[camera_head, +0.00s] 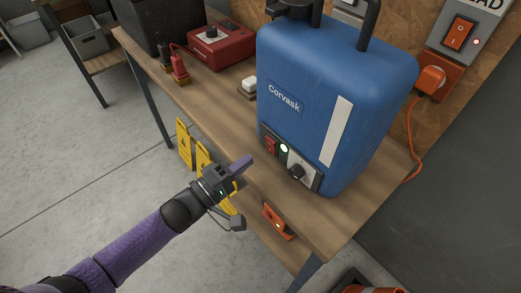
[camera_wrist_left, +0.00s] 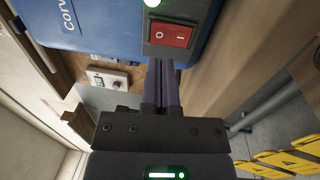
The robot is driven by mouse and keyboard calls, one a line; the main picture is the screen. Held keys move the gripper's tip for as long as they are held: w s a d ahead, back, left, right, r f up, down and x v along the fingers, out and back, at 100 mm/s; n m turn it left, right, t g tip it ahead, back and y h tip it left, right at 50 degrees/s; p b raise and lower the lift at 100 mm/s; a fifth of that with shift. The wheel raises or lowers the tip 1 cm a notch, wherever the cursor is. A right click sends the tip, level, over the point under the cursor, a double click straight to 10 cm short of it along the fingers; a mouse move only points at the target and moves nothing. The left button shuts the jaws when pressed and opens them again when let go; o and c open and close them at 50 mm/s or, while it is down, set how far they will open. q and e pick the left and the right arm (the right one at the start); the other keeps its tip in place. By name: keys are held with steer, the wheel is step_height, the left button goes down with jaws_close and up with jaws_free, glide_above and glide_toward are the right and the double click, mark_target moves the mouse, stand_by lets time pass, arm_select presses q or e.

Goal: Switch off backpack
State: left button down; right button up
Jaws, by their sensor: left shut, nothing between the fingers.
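The blue backpack tank (camera_head: 330,85), labelled Corvask, stands upright on the wooden bench. Its lower front panel holds a red rocker switch (camera_head: 270,145), a lit green lamp (camera_head: 284,148) and a black knob (camera_head: 297,172). In the left wrist view the red switch (camera_wrist_left: 171,35) shows O and I marks, with the green lamp (camera_wrist_left: 152,2) lit above it. My left gripper (camera_head: 246,163) is shut and empty, in front of the panel near the switch. In the wrist view its fingertips (camera_wrist_left: 161,64) appear just below the switch; contact cannot be told. My right gripper is not in view.
The wooden bench (camera_head: 365,190) also carries a red box with a knob (camera_head: 220,45) and a small white item (camera_head: 248,87). An orange wall switch (camera_head: 459,33) and orange plug (camera_head: 431,79) are at right. Yellow folded signs (camera_head: 185,143) stand under the bench.

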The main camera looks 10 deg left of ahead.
mark_target(270, 144)
arm_select(q)
steer(key=x, duration=0.4)
steer(key=shift+b, duration=0.35)
steer(key=shift+w+d, duration=0.25)
steer(key=shift+w, duration=0.1)
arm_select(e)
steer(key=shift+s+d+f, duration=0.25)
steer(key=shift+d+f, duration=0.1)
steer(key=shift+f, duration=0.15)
arm_select(q)
steer(key=shift+r+p, duration=0.25)
steer(key=shift+p, duration=0.1)
steer(key=p, duration=0.2)
steer(key=r+g+y+p, duration=0.1)
steer(key=p, duration=0.1)
steer(key=shift+w+d+r, duration=0.2)
steer(key=shift+w+d, duration=0.05)
steer(key=shift+w, duration=0.15)
steer(key=shift+f+b, duration=0.55)
steer(key=shift+f, duration=0.1)
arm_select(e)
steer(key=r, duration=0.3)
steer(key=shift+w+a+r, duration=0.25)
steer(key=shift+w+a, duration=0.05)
